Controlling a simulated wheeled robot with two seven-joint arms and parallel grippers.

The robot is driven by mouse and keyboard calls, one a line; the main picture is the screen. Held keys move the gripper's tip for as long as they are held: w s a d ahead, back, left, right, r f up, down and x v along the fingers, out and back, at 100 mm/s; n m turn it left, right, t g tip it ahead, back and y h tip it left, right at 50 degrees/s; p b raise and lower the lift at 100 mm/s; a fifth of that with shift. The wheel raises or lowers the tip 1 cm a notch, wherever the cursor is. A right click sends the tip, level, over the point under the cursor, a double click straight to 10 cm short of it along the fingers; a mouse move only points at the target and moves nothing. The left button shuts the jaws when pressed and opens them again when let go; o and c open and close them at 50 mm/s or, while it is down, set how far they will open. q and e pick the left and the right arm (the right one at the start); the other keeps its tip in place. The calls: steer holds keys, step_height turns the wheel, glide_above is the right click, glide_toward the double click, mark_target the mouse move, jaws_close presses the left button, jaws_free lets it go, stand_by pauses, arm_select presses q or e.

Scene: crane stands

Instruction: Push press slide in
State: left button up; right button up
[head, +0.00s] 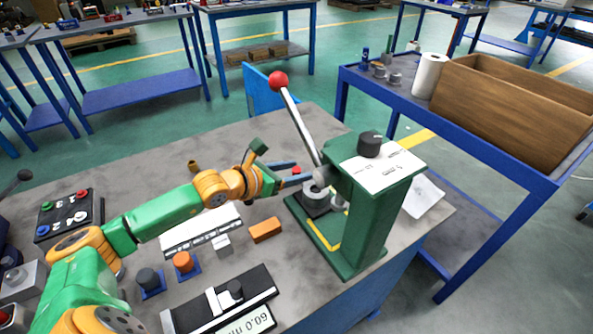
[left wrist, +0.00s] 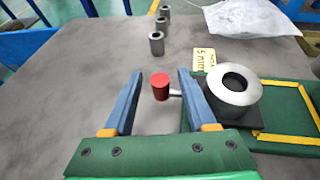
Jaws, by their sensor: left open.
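The green press (head: 362,215) stands at the table's right end, its lever with a red ball (head: 278,81) raised and leaning left. The slide (head: 318,208) is a dark plate low on its base, carrying a silver ring that also shows in the left wrist view (left wrist: 234,84). A red knob (left wrist: 160,87) on a short rod points out from it. My left gripper (head: 291,173) is open at the press's left side. In the left wrist view its blue fingers (left wrist: 161,78) stand on either side of the knob; I cannot tell whether they touch it. The right gripper is out of view.
An orange block (head: 265,230), a white rail (head: 201,234) and a caliper-like gauge (head: 228,300) lie near my arm. Small metal cylinders (left wrist: 156,43) stand beyond the knob. A blue table with a wooden box (head: 510,105) stands right. The table's back left is clear.

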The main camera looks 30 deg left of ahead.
arm_select(q)
steer(key=shift+w+d+f, duration=0.1)
steer(key=shift+w+d, duration=0.05)
steer(key=shift+w, duration=0.15)
jaws_close()
stand_by(1.3)
